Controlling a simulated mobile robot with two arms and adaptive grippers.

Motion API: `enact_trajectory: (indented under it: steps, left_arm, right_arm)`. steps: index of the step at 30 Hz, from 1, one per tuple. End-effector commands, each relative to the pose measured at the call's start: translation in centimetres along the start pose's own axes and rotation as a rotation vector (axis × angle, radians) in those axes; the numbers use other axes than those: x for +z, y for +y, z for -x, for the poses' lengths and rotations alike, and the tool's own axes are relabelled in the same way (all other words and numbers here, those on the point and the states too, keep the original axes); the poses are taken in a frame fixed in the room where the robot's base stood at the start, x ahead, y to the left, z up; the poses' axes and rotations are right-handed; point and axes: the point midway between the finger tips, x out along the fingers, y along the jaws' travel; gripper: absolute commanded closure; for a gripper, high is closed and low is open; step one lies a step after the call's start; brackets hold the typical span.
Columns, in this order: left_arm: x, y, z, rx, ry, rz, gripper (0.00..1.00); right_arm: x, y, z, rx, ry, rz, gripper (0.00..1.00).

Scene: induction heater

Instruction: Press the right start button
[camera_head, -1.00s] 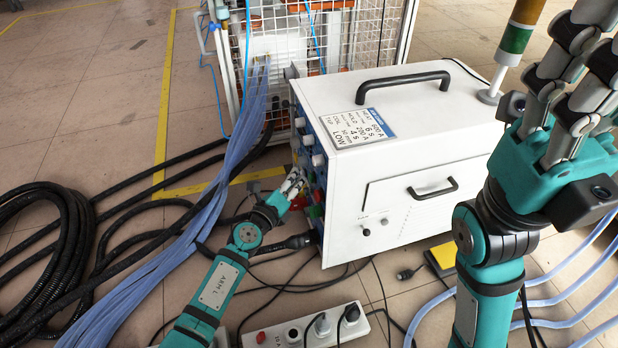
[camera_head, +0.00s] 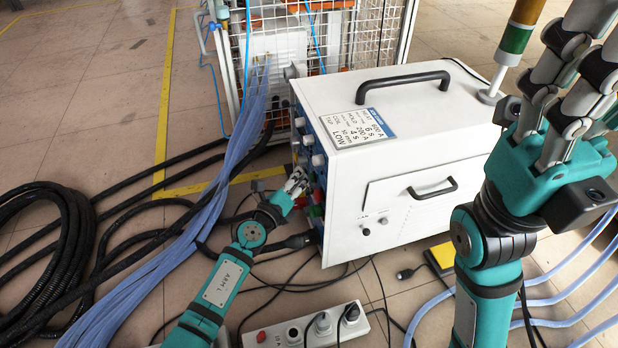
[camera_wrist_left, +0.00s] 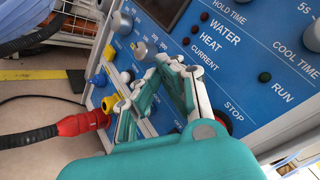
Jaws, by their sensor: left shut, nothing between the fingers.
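The white heater box (camera_head: 440,110) has a blue control panel on its left side, seen edge-on in the head view and close up in the left wrist view (camera_wrist_left: 245,50). A green button (camera_head: 315,212) and a red one (camera_head: 317,196) show on the panel's edge. In the left wrist view, a red button (camera_wrist_left: 216,116) by the STOP label is partly covered by my fingers. No start label is readable there. My left gripper (camera_head: 300,178) is shut and empty, close in front of the panel; contact is unclear. My right gripper (camera_head: 575,70) is raised at the right, its tips partly cut off.
Black hoses (camera_head: 65,240) and blue hoses (camera_head: 215,175) lie left of the heater. A red connector (camera_wrist_left: 85,123) juts from the panel. A power strip (camera_head: 305,328) lies in front. A wire cage (camera_head: 345,40) stands behind.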

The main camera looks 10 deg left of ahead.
Motion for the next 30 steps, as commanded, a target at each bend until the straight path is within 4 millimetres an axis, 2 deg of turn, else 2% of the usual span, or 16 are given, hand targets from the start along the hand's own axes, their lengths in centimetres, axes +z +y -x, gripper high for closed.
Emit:
enact_trajectory:
  steps: [16, 30]
  left_arm:
    - [-0.1, -0.1, -0.1, -0.001, 0.001, 0.0, 1.0]
    - [0.7, 0.7, 1.0, -0.001, 0.001, 0.001, 1.0]
  right_arm:
    - [-0.1, 0.0, 0.0, 0.0, 0.002, 0.0, 0.58]
    - [0.0, 0.0, 0.1, 0.002, -0.002, 0.0, 0.58]
